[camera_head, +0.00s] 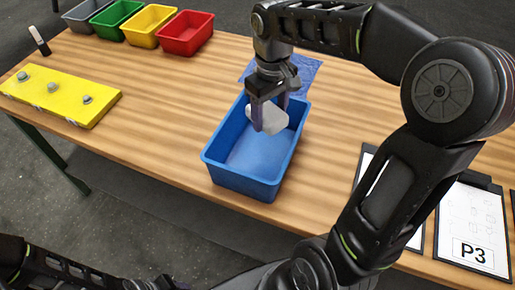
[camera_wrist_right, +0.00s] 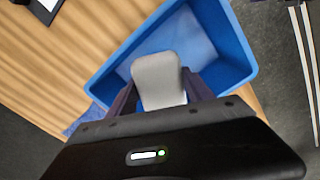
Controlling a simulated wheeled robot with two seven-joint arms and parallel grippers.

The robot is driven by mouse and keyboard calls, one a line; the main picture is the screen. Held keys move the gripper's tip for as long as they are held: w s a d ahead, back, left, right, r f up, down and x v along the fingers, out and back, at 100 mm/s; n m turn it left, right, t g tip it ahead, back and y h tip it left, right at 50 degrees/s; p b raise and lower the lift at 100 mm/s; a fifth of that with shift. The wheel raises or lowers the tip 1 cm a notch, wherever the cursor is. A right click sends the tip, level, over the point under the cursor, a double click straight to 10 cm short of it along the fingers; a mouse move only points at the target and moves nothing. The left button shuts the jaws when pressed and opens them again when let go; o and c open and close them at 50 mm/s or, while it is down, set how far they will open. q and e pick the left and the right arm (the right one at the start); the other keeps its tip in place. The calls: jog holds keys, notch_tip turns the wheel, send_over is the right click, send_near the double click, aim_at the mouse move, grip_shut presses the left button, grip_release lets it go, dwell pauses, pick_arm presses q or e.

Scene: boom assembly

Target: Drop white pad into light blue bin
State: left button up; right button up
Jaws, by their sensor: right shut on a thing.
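The white pad (camera_head: 272,119) is held between the fingers of my right gripper (camera_head: 268,115). It hangs over the light blue bin (camera_head: 244,183), whose open top faces up on the table. In the right wrist view the white pad (camera_wrist_right: 159,80) sits between the two fingers, with the bin (camera_wrist_right: 237,48) beneath it. Inside the bin, only a bare blue floor shows around the pad; part of the floor is hidden by the pad and gripper. My left arm shows only partly at the bottom left in the head view, and its gripper is out of frame.
Grey, green, yellow (camera_head: 153,24) and red (camera_head: 186,33) bins stand in a row at the back left. A yellow board (camera_head: 60,94) with several knobs lies at the left. A blue mat (camera_head: 306,70) lies behind the bin. Clipboards, one marked P3 (camera_head: 473,225), lie at the right.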

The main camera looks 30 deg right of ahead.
jog(key=shift+f+b, duration=1.25)
jog(key=shift+f, duration=0.75)
jog(key=o, duration=1.6)
jog(key=shift+c, duration=0.2)
jog(key=shift+r, duration=0.15)
jog(key=shift+r, duration=0.3)
notch_tip(320, 180, up, 7)
